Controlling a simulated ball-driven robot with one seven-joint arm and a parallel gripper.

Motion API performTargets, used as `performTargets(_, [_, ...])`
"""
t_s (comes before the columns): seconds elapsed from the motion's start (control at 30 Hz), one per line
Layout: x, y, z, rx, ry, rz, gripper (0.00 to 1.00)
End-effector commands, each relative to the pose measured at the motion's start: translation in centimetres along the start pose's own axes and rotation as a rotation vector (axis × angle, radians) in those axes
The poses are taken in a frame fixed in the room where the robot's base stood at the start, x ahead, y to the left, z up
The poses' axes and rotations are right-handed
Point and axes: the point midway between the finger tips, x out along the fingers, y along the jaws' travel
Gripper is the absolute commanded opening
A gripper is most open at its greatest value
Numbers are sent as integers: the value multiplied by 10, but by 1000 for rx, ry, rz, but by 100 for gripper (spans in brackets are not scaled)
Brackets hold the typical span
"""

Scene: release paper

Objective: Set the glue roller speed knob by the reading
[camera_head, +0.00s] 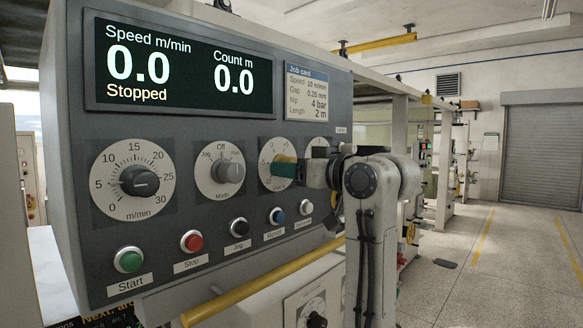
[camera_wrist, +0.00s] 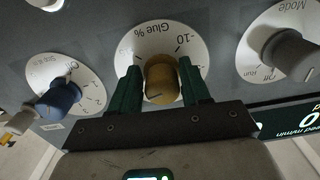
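The glue knob (camera_wrist: 161,80) is tan-yellow and sits on a white round dial (camera_wrist: 150,42) marked "Glue %", with -10 readable near it. In the wrist view my gripper's two green fingers (camera_wrist: 160,86) lie along both sides of the knob and appear to press on it. In the head view the gripper (camera_head: 285,168) covers much of that dial (camera_head: 272,149). The display (camera_head: 180,65) reads speed 0.0 m/min, count 0.0 m, Stopped. The job card (camera_head: 307,92) lists speed 10 m/min, gap 0.20 mm, nip 4 bar, length 2 m.
The m/min knob (camera_head: 139,181) and Mode knob (camera_head: 227,172) are to the left. A blue knob (camera_wrist: 58,98) is beside the glue dial in the wrist view. Start (camera_head: 128,259), Stop (camera_head: 194,240) and other buttons line the panel below. A yellow rail (camera_head: 262,284) runs underneath.

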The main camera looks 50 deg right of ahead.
Motion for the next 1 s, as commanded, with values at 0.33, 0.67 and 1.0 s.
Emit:
performTargets(0.33, [0, -1, -3, -3, 7, -1, 63])
performTargets(0.67, [-33, 0, -1, -4, 13, 3, 63])
performTargets(1.0, [-93, 0, -1, -4, 10, 2, 63])
